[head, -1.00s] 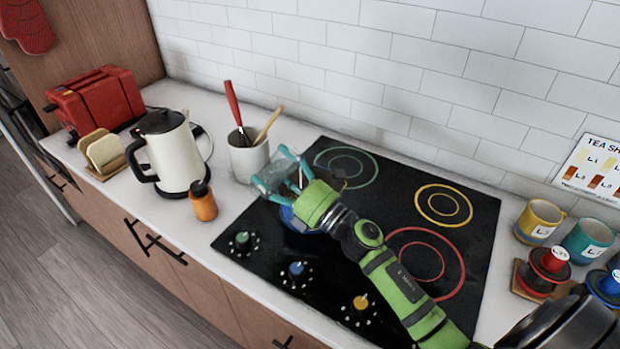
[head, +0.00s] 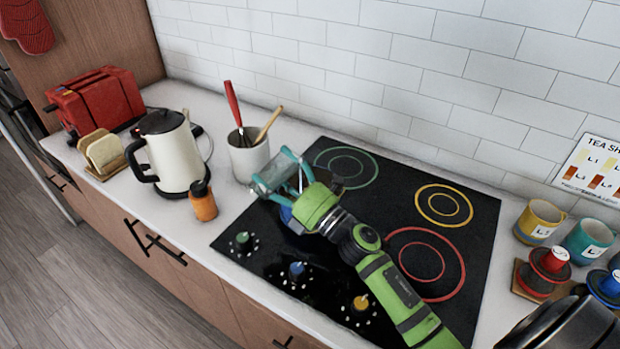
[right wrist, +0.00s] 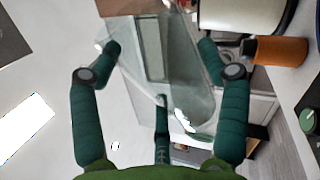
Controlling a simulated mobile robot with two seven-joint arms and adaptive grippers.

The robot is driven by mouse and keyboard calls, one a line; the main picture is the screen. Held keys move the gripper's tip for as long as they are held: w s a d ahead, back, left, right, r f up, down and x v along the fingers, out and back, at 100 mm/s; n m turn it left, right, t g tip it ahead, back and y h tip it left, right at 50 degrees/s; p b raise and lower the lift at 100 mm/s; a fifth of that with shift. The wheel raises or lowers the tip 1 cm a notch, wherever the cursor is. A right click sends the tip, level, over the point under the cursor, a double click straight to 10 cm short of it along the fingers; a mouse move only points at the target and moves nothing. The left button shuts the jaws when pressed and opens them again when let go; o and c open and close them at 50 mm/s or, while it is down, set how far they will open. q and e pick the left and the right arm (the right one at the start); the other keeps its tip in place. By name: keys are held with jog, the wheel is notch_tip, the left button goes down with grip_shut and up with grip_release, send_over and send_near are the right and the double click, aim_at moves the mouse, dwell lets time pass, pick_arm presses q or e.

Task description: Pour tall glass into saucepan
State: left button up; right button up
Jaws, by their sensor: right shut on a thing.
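My right gripper (head: 285,173) is shut on a clear tall glass (head: 271,179) above the left part of the black cooktop. The glass is tilted well over and looks nearly level. In the right wrist view the glass (right wrist: 185,70) lies between the green fingers, and I cannot tell what is in it. A blue thing (head: 287,214) shows below the gripper on the cooktop, mostly hidden by the gripper. It may be the saucepan, but I cannot tell for sure. My left gripper is not in view.
A white utensil crock (head: 247,158) stands close to the glass at the cooktop's left edge. A white kettle (head: 172,152) and an orange bottle (head: 203,202) are further left. Mugs (head: 540,222) stand at the right. The cooktop's back right (head: 400,180) is clear.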

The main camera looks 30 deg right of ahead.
aim_at(287, 161)
jog(key=shift+m, duration=0.3)
jog(key=shift+d+r+p, duration=0.25)
jog(key=shift+r+p, duration=0.05)
jog(key=shift+w+d+r+m+t+h+p, duration=0.2)
jog(key=shift+d+r+m+h+p, duration=0.15)
jog(key=shift+r+m+p, duration=0.15)
jog(key=shift+w+d+r+m+t+h+p, duration=0.1)
jog(key=shift+d+r+m+t+h+p, duration=0.1)
jog(key=shift+d+r+m+h+p, duration=0.3)
jog(key=shift+a+f+m+b, duration=0.1)
jog(key=shift+f+m+b, duration=0.2)
jog(key=shift+m+b, duration=0.1)
jog(key=shift+f+m+b, duration=0.45)
jog(key=shift+f+m, duration=0.25)
jog(key=shift+m, duration=0.1)
